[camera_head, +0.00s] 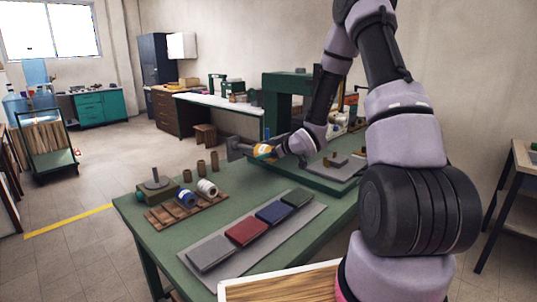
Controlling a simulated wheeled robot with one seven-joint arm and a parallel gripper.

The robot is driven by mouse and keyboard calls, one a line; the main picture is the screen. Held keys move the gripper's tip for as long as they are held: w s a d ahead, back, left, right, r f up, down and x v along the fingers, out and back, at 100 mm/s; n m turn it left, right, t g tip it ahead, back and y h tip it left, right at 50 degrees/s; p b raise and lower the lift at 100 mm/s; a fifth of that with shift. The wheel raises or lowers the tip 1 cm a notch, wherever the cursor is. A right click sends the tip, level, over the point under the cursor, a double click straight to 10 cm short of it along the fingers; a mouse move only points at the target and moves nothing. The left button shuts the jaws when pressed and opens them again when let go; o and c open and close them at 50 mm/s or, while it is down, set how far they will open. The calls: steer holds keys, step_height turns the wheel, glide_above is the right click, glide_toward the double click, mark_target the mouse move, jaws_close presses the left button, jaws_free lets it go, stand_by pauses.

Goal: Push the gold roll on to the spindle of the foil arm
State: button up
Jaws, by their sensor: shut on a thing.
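The gold roll (263,150) is at the end of my arm, held above the far part of the green table. My gripper (269,149) is shut on it; the fingers are small and hard to make out. A dark grey flat piece (235,148) stands just left of the roll and may be the foil arm's end. The spindle cannot be made out, nor whether the roll is around it or only beside it. The green press (282,102) stands behind, partly hidden by my arm.
A slatted wooden rack (163,218) holds a blue roll (185,198) and a white roll (207,188). Beside it are a green block with a post (158,189) and several brown cylinders (201,167). Grey, red (246,232), blue and green covers lie on a grey mat (292,230).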

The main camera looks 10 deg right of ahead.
mark_target(247, 148)
stand_by(0.5)
steer(key=shift+w+a+f, duration=0.15)
steer(key=shift+w+a, duration=0.95)
steer(key=shift+w, duration=0.55)
steer(key=shift+w+a+f, duration=0.15)
steer(key=shift+w+a, duration=0.9)
steer(key=shift+w, duration=0.6)
steer(key=shift+w+a+f, duration=0.15)
steer(key=shift+w+a, duration=0.95)
steer(key=shift+w, duration=0.55)
steer(key=o, duration=1.5)
steer(key=shift+c, duration=0.2)
steer(key=shift+s, duration=0.1)
